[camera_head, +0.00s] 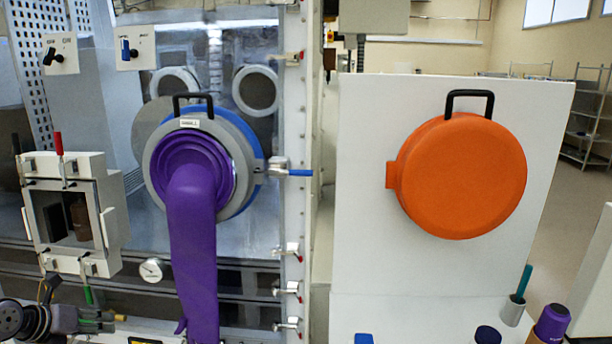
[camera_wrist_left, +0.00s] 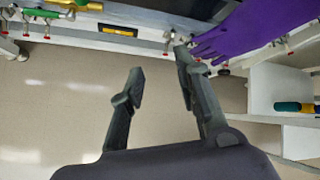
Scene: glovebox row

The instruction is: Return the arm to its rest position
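My left gripper (camera_head: 92,320) is at the lower left of the head view, in front of the glovebox and below its small side hatch. In the left wrist view, the two dark fingers of my left gripper (camera_wrist_left: 158,65) stand apart with nothing between them. The gap shows only floor. The purple glove (camera_wrist_left: 235,35) lies beyond the right-hand finger in that view; whether they touch is unclear. My right gripper is in neither view.
The purple glove (camera_head: 195,250) hangs out of the round glove port (camera_head: 240,140). An orange round cover (camera_head: 462,175) sits on a white panel (camera_head: 370,240). A small hatch with a window (camera_head: 102,205) is at left. A purple-capped bottle (camera_head: 552,322) stands lower right.

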